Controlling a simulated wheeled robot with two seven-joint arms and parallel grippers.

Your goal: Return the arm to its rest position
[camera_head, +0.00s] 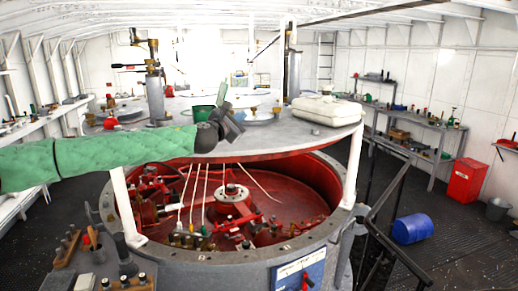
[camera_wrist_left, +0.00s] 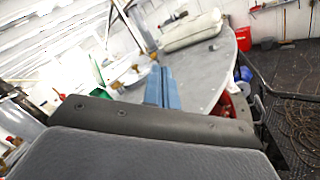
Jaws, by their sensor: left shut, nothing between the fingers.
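My left arm (camera_head: 110,158), in a green quilted sleeve, reaches in from the left in the head view. Its dark gripper (camera_head: 230,118) is above the round grey tabletop (camera_head: 290,146), near the table's middle. In the left wrist view the two blue fingers (camera_wrist_left: 162,87) lie side by side, shut with nothing between them. My right gripper is not in view.
Below is an open red-lined drum (camera_head: 310,200) with rods and valves. A dark railing (camera_head: 385,210) and blue barrel (camera_head: 412,228) are at right.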

